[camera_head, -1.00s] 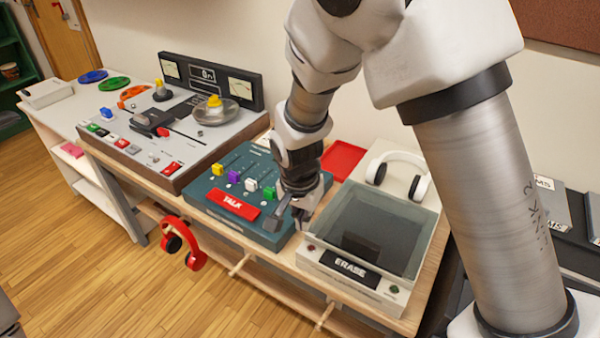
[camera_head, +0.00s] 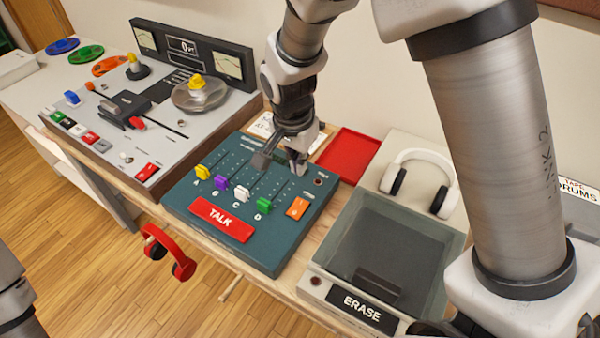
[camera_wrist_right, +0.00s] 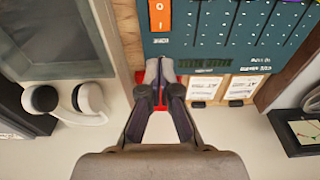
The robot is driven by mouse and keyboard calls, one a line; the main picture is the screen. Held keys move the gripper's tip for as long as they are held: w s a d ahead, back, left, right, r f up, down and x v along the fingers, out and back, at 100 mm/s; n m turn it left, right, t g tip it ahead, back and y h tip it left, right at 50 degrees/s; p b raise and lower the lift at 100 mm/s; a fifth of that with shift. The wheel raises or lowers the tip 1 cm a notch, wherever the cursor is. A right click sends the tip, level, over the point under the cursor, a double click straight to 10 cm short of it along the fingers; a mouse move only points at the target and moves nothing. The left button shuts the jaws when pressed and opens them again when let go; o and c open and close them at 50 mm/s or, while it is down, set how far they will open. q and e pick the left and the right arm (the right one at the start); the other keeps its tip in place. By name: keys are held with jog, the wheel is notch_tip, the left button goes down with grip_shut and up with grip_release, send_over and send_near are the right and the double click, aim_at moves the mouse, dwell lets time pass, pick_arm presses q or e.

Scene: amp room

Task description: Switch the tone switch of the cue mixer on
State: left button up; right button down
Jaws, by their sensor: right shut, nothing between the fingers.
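The cue mixer (camera_head: 185,195) is a teal box with a red TALK bar and several coloured sliders. An orange rocker switch (camera_head: 298,207), likely the tone switch, sits at its right side; it also shows at the top of the right wrist view (camera_wrist_right: 160,15). Its label and tilt cannot be made out. My right gripper (camera_head: 280,163) is shut and empty over the mixer's rear part, behind the orange switch. In the right wrist view its fingertips (camera_wrist_right: 160,72) appear together near the mixer's back edge, apart from the switch. My left gripper is out of view.
A clear-lidded ERASE box (camera_head: 400,245) stands right of the mixer, with white headphones (camera_head: 425,160) behind it. A red tray (camera_head: 347,155) lies behind the mixer. A tape machine (camera_head: 150,165) stands left. Red headphones (camera_head: 168,252) hang at the front.

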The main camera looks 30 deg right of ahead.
aim_at(303, 202)
jog(key=f, duration=0.8)
jog(key=d+f, duration=0.1)
jog(key=f, duration=0.3)
jog(key=shift+w+f, duration=0.15)
jog(key=shift+w, duration=0.15)
jog(key=shift+d+f+b, duration=0.15)
jog(key=shift+f+b, duration=0.45)
jog(key=shift+b, duration=0.5)
jog(key=shift+r+p, duration=0.35)
jog(key=shift+s+r+p, duration=0.1)
jog(key=shift+r+p, duration=0.05)
jog(key=shift+p, duration=0.3)
jog(key=shift+s+a+r+p, duration=0.2)
jog(key=shift+a+p, duration=0.4)
jog(key=shift+p, duration=0.2)
